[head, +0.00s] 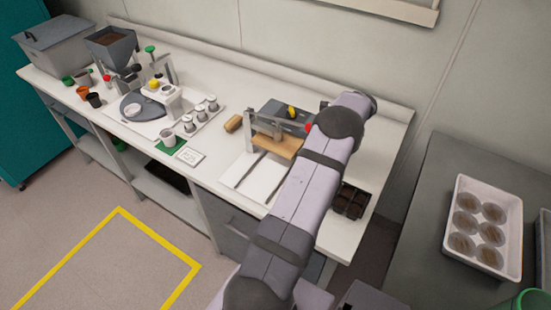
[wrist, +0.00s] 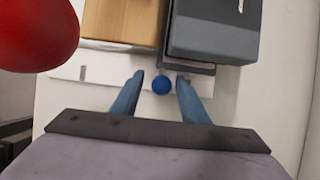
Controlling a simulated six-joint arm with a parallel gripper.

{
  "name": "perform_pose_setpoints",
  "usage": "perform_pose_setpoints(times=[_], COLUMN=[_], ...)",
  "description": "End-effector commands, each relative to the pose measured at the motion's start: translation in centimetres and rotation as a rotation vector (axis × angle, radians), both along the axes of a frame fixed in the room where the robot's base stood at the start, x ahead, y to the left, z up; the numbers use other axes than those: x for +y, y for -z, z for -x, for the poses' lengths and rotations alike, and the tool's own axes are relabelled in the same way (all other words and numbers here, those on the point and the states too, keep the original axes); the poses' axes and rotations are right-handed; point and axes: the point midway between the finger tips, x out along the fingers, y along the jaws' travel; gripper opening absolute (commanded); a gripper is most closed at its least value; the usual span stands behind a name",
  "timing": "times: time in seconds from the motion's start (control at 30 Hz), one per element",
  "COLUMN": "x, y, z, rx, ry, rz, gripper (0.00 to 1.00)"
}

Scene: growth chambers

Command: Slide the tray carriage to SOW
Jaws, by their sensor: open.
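In the wrist view my gripper (wrist: 160,80) is open, with its two blue fingers apart. A small blue ball knob (wrist: 161,86) lies between the fingers near their tips. I cannot tell whether either finger touches it. The knob sits at the edge of a grey part beside a white strip (wrist: 100,75), and I cannot tell for sure which piece is the tray carriage. In the head view the white base plate with dark rails (head: 255,180) lies on the bench. My arm hides my gripper and the knob there. No SOW mark is readable.
A red ball (wrist: 35,30) is close to the wrist camera. A black cell tray (head: 350,201) lies right of my arm. The sowing apparatus (head: 140,105) stands left.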

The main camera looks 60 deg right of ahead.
Motion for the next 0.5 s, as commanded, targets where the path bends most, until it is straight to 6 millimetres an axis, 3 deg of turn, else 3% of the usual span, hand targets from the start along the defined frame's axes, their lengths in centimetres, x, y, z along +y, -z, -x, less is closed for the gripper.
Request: perform_pose_setpoints(times=[0.5], x=[0.0], y=[-5.0], z=[0.0], rx=[0.000], ry=[0.000], rz=[0.001], gripper=[0.41])
